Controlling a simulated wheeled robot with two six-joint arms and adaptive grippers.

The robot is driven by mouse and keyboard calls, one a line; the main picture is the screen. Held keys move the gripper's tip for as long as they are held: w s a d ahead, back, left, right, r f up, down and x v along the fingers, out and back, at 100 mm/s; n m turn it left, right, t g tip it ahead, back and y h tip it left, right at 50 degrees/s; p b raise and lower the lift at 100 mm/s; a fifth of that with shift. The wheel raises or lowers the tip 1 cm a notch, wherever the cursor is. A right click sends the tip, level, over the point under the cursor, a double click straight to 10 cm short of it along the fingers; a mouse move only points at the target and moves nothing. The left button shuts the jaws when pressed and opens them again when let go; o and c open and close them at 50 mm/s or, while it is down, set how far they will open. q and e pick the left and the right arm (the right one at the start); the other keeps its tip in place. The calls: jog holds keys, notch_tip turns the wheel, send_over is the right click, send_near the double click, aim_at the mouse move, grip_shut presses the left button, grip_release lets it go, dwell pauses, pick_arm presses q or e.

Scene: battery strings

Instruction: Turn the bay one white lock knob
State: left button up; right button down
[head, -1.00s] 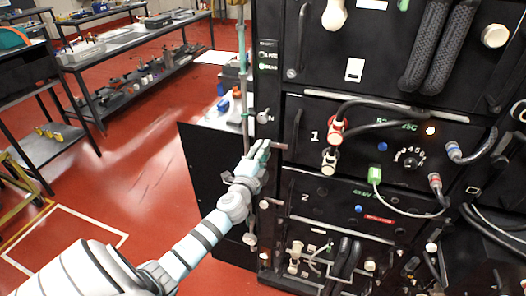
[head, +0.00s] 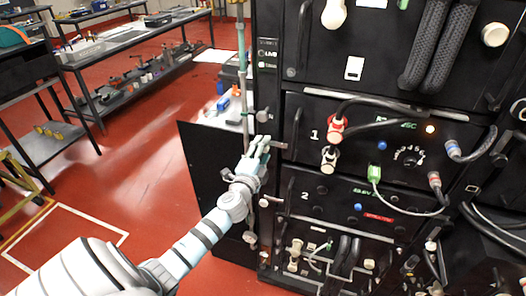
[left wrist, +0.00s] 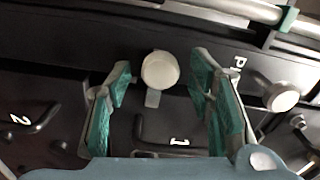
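Bay one is the black panel marked "1" (head: 340,112) in the head view; the "1" also shows in the left wrist view. A round white knob (left wrist: 160,70) with a small tab sits on the frame beside bay one in the left wrist view. My left gripper (head: 261,143) is at the rack's left edge, beside bay one. In the left wrist view the left gripper (left wrist: 162,83) is open, with teal-padded fingers on either side of the knob, apart from it. The knob is hard to make out in the head view. My right gripper is not in view.
A second white knob (left wrist: 281,97) is right of the fingers in the left wrist view. A vertical pipe (head: 243,80) runs along the rack's left edge. Cables and plugs (head: 375,112) stick out from bay one. The red floor (head: 140,150) to the left is clear.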

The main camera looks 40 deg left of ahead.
pick_arm(q)
jog(key=shift+s, duration=0.1)
jog(key=v, duration=1.2)
